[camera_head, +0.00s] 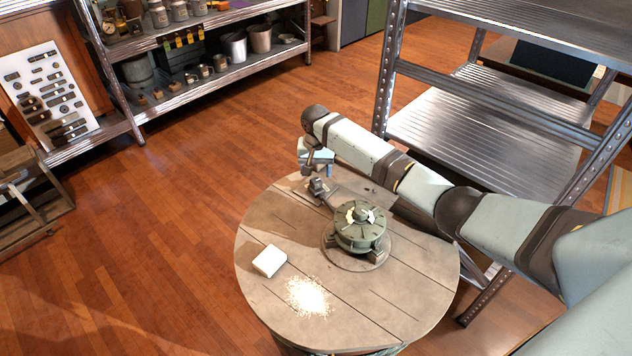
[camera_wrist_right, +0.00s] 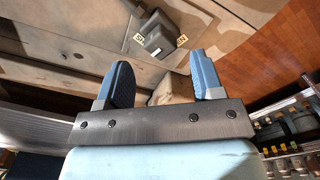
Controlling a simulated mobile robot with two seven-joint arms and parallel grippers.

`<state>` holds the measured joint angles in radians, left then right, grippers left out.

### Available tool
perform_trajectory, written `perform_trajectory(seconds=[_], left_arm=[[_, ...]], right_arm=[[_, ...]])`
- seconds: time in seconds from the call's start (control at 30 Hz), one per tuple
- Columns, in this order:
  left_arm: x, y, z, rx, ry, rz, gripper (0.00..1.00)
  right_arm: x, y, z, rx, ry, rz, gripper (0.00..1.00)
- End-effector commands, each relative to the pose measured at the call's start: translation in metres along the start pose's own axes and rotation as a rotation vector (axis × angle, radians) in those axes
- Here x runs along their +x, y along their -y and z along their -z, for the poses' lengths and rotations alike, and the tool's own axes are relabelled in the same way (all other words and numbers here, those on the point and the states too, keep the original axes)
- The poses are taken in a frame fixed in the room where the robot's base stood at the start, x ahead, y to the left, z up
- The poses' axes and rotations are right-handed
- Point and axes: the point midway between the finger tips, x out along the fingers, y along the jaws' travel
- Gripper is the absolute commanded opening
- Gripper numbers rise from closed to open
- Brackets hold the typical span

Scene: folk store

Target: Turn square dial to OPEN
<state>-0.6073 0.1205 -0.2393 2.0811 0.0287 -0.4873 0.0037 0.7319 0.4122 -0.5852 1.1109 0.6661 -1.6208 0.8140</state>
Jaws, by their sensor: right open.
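A small dark grey square dial (camera_wrist_right: 160,42) shows in the right wrist view, mounted on a tan-grey surface with a small yellowish label on either side. In the head view my right gripper (camera_head: 316,162) hangs over the far edge of the round table (camera_head: 262,222), above a small dark fixture (camera_head: 320,189). I cannot tell if this fixture carries the dial. My left gripper is not in view.
A green round device (camera_head: 360,229) stands on the table, right of the fixture. A white block (camera_head: 269,261) and a pale crumbly pile (camera_head: 308,296) lie at the front left. A metal shelf (camera_head: 480,128) stands close behind my right arm. Open floor lies left.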

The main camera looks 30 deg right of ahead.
Motion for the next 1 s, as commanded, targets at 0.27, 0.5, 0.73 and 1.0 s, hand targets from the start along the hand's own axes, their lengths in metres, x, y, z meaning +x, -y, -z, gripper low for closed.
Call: perform_trajectory(seconds=[0.27, 0.5, 0.73, 1.0], left_arm=[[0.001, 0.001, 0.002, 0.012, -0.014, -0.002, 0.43], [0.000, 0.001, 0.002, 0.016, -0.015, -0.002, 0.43], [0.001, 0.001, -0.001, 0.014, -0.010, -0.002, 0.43], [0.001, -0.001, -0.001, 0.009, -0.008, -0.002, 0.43]], right_arm=[[0.038, 0.001, 0.000, -0.001, 0.000, 0.000, 0.61], [0.043, 0.000, 0.000, -0.001, 0.000, 0.001, 0.61], [0.043, 0.000, 0.000, -0.001, 0.000, 0.000, 0.40], [0.043, 0.000, 0.000, -0.003, 0.000, 0.000, 0.12]])
